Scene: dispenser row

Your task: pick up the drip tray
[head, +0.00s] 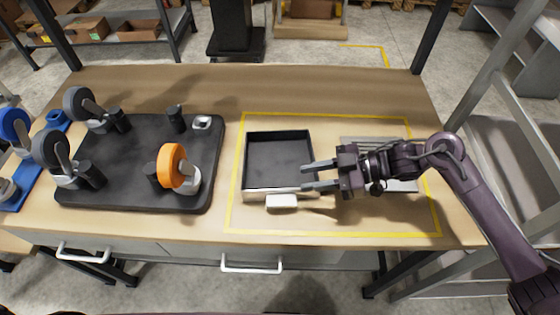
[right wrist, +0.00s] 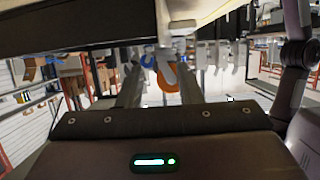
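The drip tray (head: 276,164) looks like a shallow open box with a dark inside, a pale front wall and a pale tab handle (head: 282,201) at its front. It stands inside a yellow outline on the table and looks empty. My right gripper (head: 304,177) is at the tray's right side, reaching in from the right. Its two fingers are apart with nothing seen between them, tips by the right wall. I cannot tell whether they touch it. The fingers also show in the right wrist view (right wrist: 160,88). My left gripper is not in view.
A slatted grey grate (head: 405,185) lies right of the tray, partly hidden by my right gripper. A black mat (head: 130,196) to the left carries an orange wheel-shaped part (head: 171,164), grey wheels and dark cylinders. Drawers with white handles (head: 251,266) are under the table's front edge.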

